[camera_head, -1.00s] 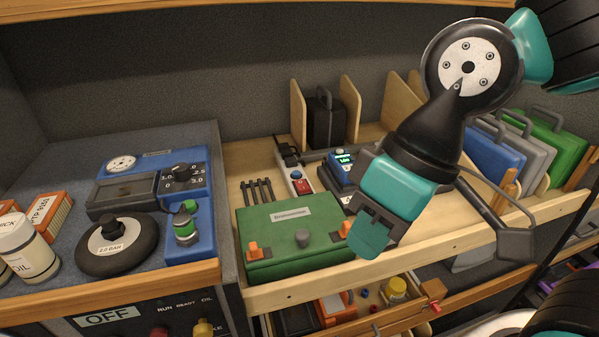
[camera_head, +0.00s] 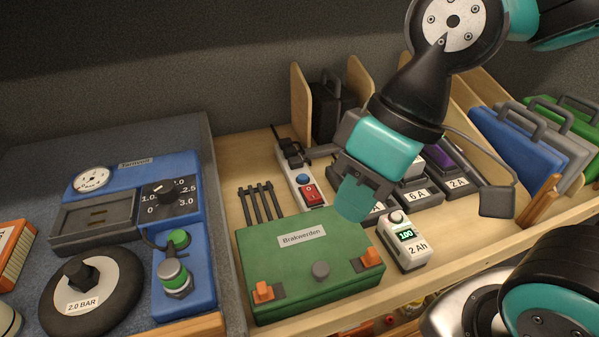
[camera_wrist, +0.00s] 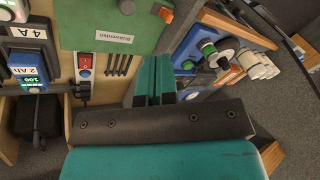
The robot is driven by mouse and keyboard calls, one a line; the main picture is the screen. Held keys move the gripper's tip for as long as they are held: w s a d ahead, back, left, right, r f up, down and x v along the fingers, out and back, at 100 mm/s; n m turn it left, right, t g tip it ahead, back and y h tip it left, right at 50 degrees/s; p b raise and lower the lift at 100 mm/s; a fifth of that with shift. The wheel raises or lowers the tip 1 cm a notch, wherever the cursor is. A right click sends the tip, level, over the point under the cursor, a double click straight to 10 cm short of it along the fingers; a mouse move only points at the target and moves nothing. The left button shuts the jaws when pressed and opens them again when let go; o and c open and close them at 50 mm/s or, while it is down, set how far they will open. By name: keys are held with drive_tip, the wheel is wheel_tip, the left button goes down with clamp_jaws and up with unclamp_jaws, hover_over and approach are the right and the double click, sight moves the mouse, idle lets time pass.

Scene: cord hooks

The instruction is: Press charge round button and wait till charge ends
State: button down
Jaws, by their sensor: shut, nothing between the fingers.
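My gripper (camera_head: 353,200) is shut and empty, pointing down behind the green box's right back corner. Its closed teal fingers (camera_wrist: 155,78) show in the wrist view. A charger labelled 4 A (camera_wrist: 27,32) shows at the wrist view's left. A blue battery (camera_wrist: 28,82) marked 2 Ah sits by it, its green display reading 100; my gripper hides it in the head view. A round blue button (camera_head: 302,179) is on the power strip (camera_head: 292,190).
The green box (camera_head: 305,262) stands in front of the strip and its red switch (camera_head: 312,194). Chargers marked 6 A (camera_head: 416,188) and 2 A (camera_head: 457,176) stand right of my gripper. A blue pump unit (camera_head: 130,190) is at left; cases (camera_head: 520,140) are at right.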

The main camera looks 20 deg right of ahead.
drive_tip(key=w+a+f+m+t+y+p, duration=0.1)
drive_tip(key=w+f+m+t+y+p, duration=0.15)
drive_tip(key=w+m, duration=1.05)
drive_tip(key=w+d+f+m+t+p, duration=0.1)
drive_tip(key=w+d+f+m+t, duration=0.1)
drive_tip(key=w+f+m, duration=0.2)
drive_tip(key=w+d+f+m+t+p, duration=0.2)
drive_tip(key=w+d+f+m, duration=0.1)
drive_tip(key=w+m, duration=0.6)
drive_tip(key=w+f, duration=0.1)
drive_tip(key=w, duration=0.2)
drive_tip(key=shift+w+d+f+h, duration=0.25)
drive_tip(key=shift+d+h, duration=0.1)
drive_tip(key=shift+f+t, duration=0.1)
drive_tip(key=shift+t, duration=0.15)
drive_tip(key=b, duration=0.6)
hover_over(303, 178)
wheel_tip(303, 178, down, 7)
drive_tip(key=shift+r, duration=0.1)
drive_tip(key=shift+f+b, duration=0.65)
drive_tip(key=shift+f, duration=0.25)
drive_tip(key=shift+f, duration=0.1)
